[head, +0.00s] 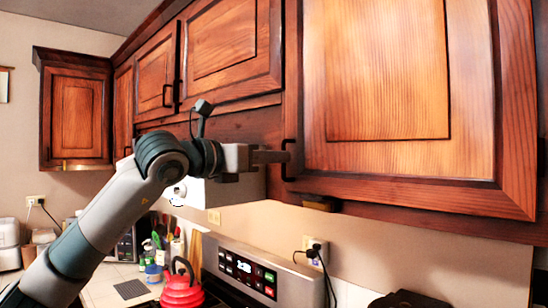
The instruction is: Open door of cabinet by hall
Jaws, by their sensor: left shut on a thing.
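A large wooden cabinet door (395,90) with a raised panel fills the upper right of the head view. It looks shut or nearly so. Its dark bar handle (286,172) stands upright near the door's lower left corner. My left gripper (282,157) reaches in from the left and is shut on this handle; its fingers hide part of the bar. My right gripper is not in view.
More wall cabinets (233,42) run along the left, with another (76,112) at the far left. Below are a stove control panel (247,270), a red kettle (181,287) and a wall outlet (314,249) with cords. The counter at lower left holds several items.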

